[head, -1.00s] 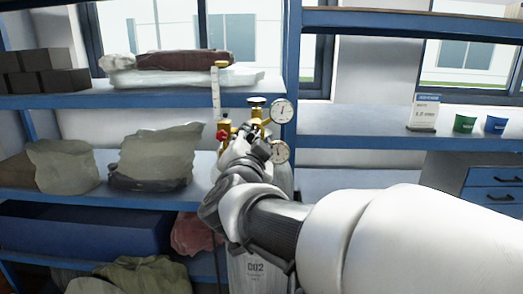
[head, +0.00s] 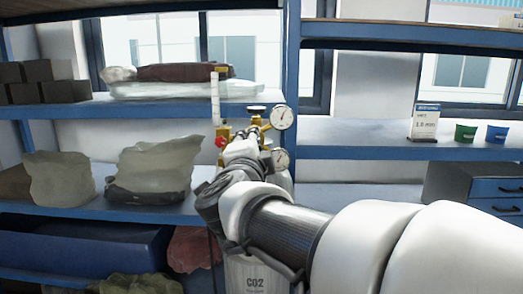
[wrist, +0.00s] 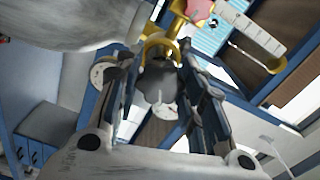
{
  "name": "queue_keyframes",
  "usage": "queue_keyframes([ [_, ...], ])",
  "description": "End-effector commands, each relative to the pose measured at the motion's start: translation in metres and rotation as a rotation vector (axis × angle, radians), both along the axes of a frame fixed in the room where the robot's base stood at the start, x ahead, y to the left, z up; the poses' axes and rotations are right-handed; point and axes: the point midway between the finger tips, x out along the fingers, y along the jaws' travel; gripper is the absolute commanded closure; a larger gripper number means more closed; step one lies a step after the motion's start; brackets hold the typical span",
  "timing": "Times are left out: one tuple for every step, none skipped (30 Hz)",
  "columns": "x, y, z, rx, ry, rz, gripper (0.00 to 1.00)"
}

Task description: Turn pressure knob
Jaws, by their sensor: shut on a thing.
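A dark grey rounded knob (wrist: 158,82) on a brass fitting (wrist: 165,42) sits between the two fingers of my gripper (wrist: 157,70) in the wrist view, and they are shut on it. In the head view my gripper (head: 250,134) reaches the brass regulator on top of a white CO2 cylinder (head: 255,274). My wrist hides the held knob and much of the regulator there.
A red knob (head: 221,141) and a pale upright tube (head: 215,97) stand left of my gripper. Blue shelves (head: 75,109) with bags and dark blocks fill the left. A sign (head: 425,121) and two cups stand on the right shelf. A blue upright (head: 291,60) is close behind.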

Motion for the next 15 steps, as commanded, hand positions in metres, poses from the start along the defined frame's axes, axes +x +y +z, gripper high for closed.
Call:
queue_keyframes([
  [0.0000, -0.0005, 0.0005, 0.004, -0.001, -0.001, 0.88],
  [0.0000, -0.0005, 0.0006, 0.006, -0.001, -0.001, 0.88],
  [0.0000, -0.0005, 0.0006, 0.007, -0.001, -0.001, 0.88],
  [0.0000, -0.0005, 0.0006, 0.007, -0.001, -0.001, 0.88],
  [0.0000, -0.0005, 0.0006, 0.007, -0.001, -0.001, 0.88],
  [0.0000, -0.0004, 0.0007, 0.007, -0.001, -0.001, 0.88],
  [0.0000, -0.0004, 0.0007, 0.007, -0.001, -0.001, 0.88],
  [0.0000, -0.0004, 0.0007, 0.007, -0.001, -0.001, 0.88],
  [0.0000, -0.0004, 0.0007, 0.007, -0.001, -0.001, 0.88],
  [0.0000, -0.0004, 0.0007, 0.006, -0.001, -0.001, 0.88],
  [0.0000, -0.0004, 0.0007, 0.006, -0.001, -0.001, 0.88],
  [0.0000, -0.0004, 0.0007, 0.006, -0.001, -0.001, 0.88],
  [0.0000, -0.0004, 0.0007, 0.006, -0.001, -0.001, 0.62],
  [0.0000, -0.0004, 0.0007, 0.006, -0.001, -0.001, 0.60],
  [0.0000, -0.0005, 0.0006, 0.006, -0.001, -0.001, 0.57],
])
